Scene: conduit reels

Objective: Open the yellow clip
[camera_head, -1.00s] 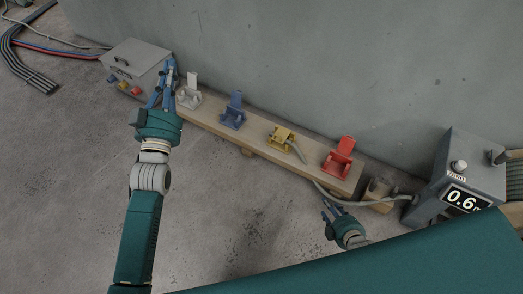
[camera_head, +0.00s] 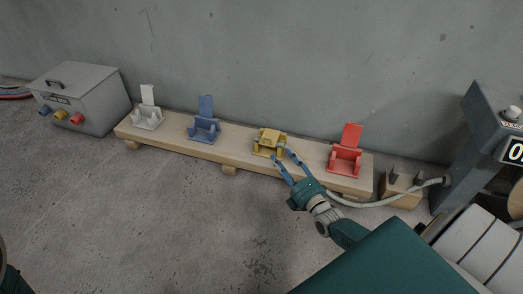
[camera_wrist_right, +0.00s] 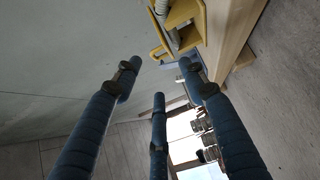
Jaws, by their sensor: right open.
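The yellow clip (camera_head: 268,140) sits on the wooden board between the blue and red clips. Its lid looks folded down, and a grey cable (camera_head: 375,204) runs out of its right side. My right gripper (camera_head: 282,157) has its blue fingertips close to the front right of the yellow clip. In the right wrist view, the fingers (camera_wrist_right: 157,78) are spread with nothing between them, and the yellow clip (camera_wrist_right: 186,14) with a piece of cable is at the top edge, beyond the tips. Whether a finger touches the clip or cable is unclear. My left gripper is out of view.
The white clip (camera_head: 147,117), blue clip (camera_head: 205,129) and red clip (camera_head: 346,158) have raised lids. They share the wooden board (camera_head: 238,157) with a wall behind. A grey box (camera_head: 88,93) stands left, a grey meter post (camera_head: 462,165) right. The floor in front is clear.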

